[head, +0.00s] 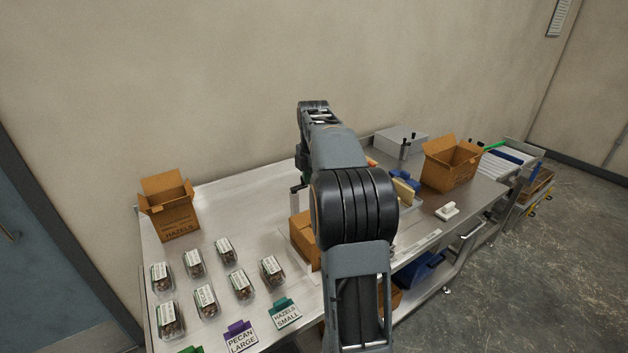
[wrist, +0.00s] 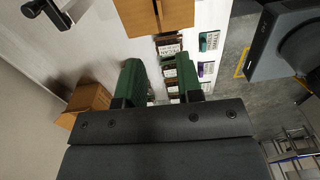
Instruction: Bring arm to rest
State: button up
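My arm rises through the middle of the head view, with its far joint above the steel table (head: 230,195). It hides most of my gripper there. In the wrist view my gripper (wrist: 160,76) shows two green fingers set well apart, with nothing between them. Clamshell trays (wrist: 168,50) show beyond the fingers, on the table below and apart from them.
Several clamshell trays (head: 205,299) stand at the table's left, near name cards (head: 240,338). An open carton (head: 172,215) stands at the back left and another (head: 450,166) at the right. A carton (head: 303,232) is partly behind my arm. A wall runs behind.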

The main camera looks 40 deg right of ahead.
dwell(0.3)
jog(key=s+a+f+m+t, duration=0.2)
jog(key=s+a+f+m, duration=0.1)
jog(key=s+a+m, duration=0.5)
jog(key=s+a+f+m+t, duration=0.2)
jog(key=s+a+m, duration=0.7)
jog(key=a, duration=0.5)
jog(key=shift+s+a+f, duration=0.35)
jog(key=shift+s+f, duration=0.15)
